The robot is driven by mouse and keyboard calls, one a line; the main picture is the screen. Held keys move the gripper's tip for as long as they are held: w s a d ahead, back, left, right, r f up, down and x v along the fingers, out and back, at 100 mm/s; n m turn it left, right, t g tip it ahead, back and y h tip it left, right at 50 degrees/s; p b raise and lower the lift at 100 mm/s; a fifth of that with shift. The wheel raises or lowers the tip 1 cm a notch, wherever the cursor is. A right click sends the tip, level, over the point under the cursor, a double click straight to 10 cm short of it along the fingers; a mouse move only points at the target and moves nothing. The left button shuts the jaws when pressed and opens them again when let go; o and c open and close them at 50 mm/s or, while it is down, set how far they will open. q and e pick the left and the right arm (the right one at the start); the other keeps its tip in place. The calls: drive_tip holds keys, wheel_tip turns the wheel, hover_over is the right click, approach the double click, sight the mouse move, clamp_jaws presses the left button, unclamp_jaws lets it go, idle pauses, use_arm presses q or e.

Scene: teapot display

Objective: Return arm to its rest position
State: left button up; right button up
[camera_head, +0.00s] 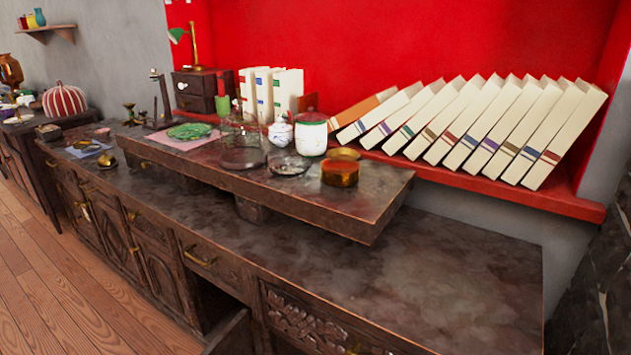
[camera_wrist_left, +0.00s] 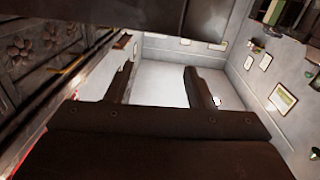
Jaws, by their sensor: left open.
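Carved dark wood with a brass handle (camera_wrist_left: 72,67) runs along the left side of that view, beside the gripper. Neither arm nor gripper shows in the head view, and my right gripper is in no view. In the head view the long dark cabinet (camera_head: 440,285) carries a raised wooden stand (camera_head: 365,205). On the stand are a small white lidded pot (camera_head: 280,133), a white-green jar (camera_head: 311,137) and an amber pot (camera_head: 340,172).
Leaning books (camera_head: 480,125) fill a red shelf behind. A green plate (camera_head: 190,131) sits at the stand's left end. The cabinet's right-hand top is bare, and wooden floor (camera_head: 65,290) lies open in front.

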use_arm(q)
drive_tip(key=w+d+m+t+h, duration=0.2)
drive_tip(key=d+m+t+h, duration=0.45)
drive_tip(key=h, duration=0.35)
drive_tip(key=s+d+f+m+g+h, duration=0.3)
drive_tip(key=s+d+f+m+h, duration=0.1)
drive_tip(key=s+h, duration=0.2)
drive_tip(key=s+a+f+g+p, duration=0.2)
drive_tip(key=s+p, duration=0.4)
drive_tip(key=s, duration=0.6)
drive_tip(key=s+a+f+m+g+y+p, duration=0.1)
drive_tip(key=s+a+f+g+p, duration=0.2)
drive_tip(key=s, duration=0.9)
drive_tip(key=s+a+f+g+p, duration=0.3)
drive_tip(key=s+g+p, duration=0.3)
drive_tip(key=s+p, duration=0.4)
drive_tip(key=shift+s+a+f+y, duration=0.15)
drive_tip(key=shift+s+f+y, duration=0.2)
drive_tip(key=shift+s, duration=0.55)
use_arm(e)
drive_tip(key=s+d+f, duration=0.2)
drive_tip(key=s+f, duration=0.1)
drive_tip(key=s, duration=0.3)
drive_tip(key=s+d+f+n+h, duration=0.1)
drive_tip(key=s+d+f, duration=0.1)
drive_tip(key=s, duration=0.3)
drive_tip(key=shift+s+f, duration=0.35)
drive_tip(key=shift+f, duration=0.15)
